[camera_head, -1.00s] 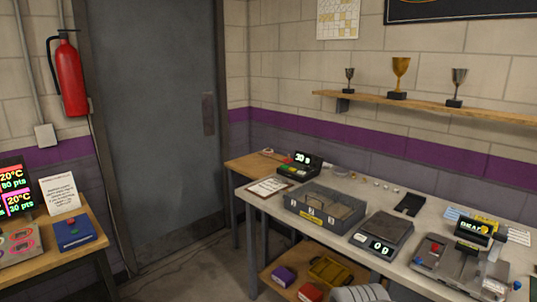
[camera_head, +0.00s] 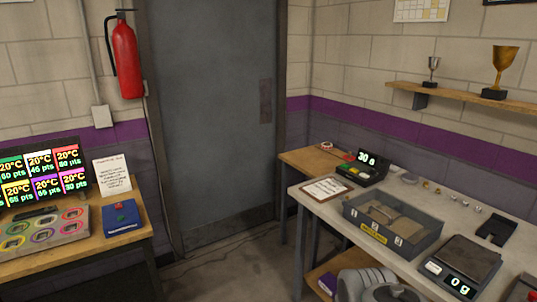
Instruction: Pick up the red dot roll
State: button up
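I cannot identify a red dot roll for certain. A small pale and reddish ring-shaped item (camera_head: 327,146) lies on the wooden side table by the door; it is too small to tell whether it is the roll. My gripper is not in view; only a grey rounded part of my arm shows at the bottom edge, right of centre.
A wooden table (camera_head: 103,238) at left holds a grey panel with coloured rings (camera_head: 40,234), a blue box (camera_head: 122,217) and a display. The right workbench holds a grey divided tray (camera_head: 421,244), scale (camera_head: 462,262) and clipboard (camera_head: 327,188).

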aim_at(327, 146)
jog(key=u, duration=0.5)
jog(key=i, duration=2.55)
jog(key=z, duration=0.35)
jog(key=i, duration=2.15)
jog(key=z, duration=0.85)
jog(key=i, duration=0.45)
jog(key=z, duration=0.15)
